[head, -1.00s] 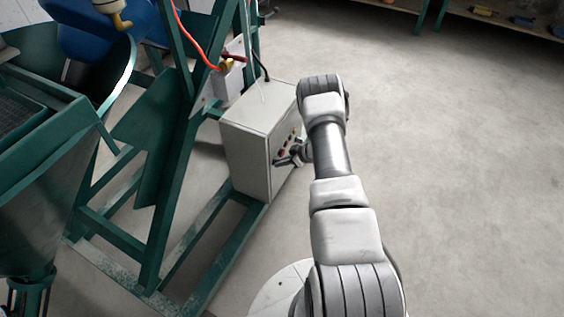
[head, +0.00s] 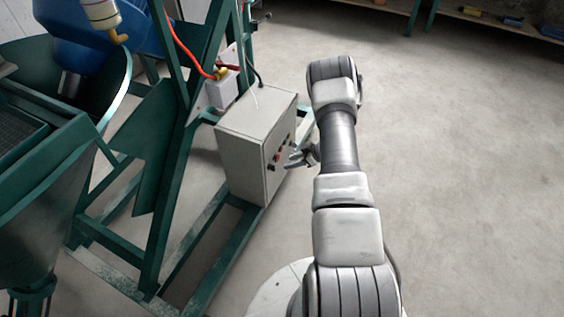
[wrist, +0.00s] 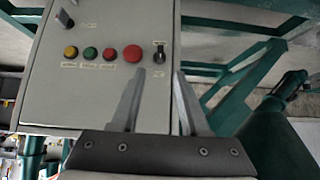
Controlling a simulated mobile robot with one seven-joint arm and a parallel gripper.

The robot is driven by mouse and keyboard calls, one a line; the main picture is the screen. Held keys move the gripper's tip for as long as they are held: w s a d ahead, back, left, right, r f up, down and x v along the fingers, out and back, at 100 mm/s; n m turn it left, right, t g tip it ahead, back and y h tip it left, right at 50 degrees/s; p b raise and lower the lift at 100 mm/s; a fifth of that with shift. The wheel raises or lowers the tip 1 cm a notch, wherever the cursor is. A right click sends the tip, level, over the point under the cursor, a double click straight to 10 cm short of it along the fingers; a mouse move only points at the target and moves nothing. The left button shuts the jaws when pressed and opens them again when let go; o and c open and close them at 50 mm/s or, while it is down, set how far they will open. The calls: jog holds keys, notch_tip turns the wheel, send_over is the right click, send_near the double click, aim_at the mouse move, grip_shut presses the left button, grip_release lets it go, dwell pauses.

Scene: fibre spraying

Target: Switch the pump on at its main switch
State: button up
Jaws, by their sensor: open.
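The grey control box (head: 246,160) stands on the green frame, its button panel facing my gripper. In the wrist view its panel (wrist: 105,90) carries a black knob (wrist: 66,19), a yellow button (wrist: 70,51), a green button (wrist: 89,53), a red button (wrist: 109,54), a larger red button (wrist: 132,52) and a black rotary switch (wrist: 159,53). The labels are too small to read. My gripper (wrist: 161,72) is open and empty, its fingertips just below the rotary switch in the picture. In the head view my gripper (head: 300,156) is beside the panel, with a small gap.
The green frame (head: 165,200) and hopper (head: 45,190) fill the left. An orange cable (head: 182,48) runs to a small white box (head: 222,92) behind the control box. Open floor (head: 465,160) lies to the right. A shelf (head: 480,18) stands at the back.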

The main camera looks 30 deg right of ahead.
jog(key=p+v, duration=0.1)
jog(key=v, duration=0.7)
jog(key=shift+p, duration=0.3)
jog(key=shift+d+r, duration=0.1)
